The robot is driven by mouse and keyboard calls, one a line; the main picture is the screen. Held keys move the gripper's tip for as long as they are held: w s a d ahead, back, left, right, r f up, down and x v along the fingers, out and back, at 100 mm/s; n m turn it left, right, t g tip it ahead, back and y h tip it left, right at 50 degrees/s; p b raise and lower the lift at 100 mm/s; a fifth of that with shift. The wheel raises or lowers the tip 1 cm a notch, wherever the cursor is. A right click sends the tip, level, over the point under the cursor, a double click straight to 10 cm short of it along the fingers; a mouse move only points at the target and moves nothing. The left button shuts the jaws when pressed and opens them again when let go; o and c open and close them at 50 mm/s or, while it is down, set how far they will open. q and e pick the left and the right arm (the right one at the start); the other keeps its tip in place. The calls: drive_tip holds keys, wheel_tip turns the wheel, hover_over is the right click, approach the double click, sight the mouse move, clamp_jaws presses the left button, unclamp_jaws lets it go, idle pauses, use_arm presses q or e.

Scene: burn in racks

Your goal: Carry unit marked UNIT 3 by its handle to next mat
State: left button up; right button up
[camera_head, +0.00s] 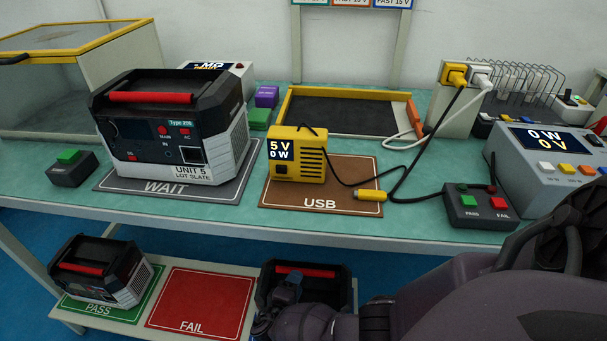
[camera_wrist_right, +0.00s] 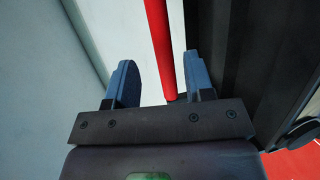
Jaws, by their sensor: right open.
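A dark unit (camera_head: 340,288) with a red handle (camera_head: 305,271) stands on the lower shelf, right of the red FAIL mat (camera_head: 200,303). My right arm partly covers it and I see no number on it, so I cannot tell if it is UNIT 3. My right gripper (camera_head: 284,284) is at this unit. In the right wrist view the gripper (camera_wrist_right: 160,82) is open, with the red handle (camera_wrist_right: 160,45) between its fingers, nearer the right one. My left gripper is not in view.
UNIT 5 (camera_head: 170,130) stands on the WAIT mat (camera_head: 225,190). A yellow meter (camera_head: 297,155) is on the brown USB mat (camera_head: 335,185). Another unit (camera_head: 100,270) stands on the green PASS mat (camera_head: 145,300). The FAIL mat is bare. The table edge (camera_head: 250,227) overhangs the lower shelf.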

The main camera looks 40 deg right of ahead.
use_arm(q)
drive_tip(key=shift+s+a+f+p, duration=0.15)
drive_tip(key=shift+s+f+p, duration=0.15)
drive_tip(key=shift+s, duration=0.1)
use_arm(e)
drive_tip(key=shift+v, duration=2.75)
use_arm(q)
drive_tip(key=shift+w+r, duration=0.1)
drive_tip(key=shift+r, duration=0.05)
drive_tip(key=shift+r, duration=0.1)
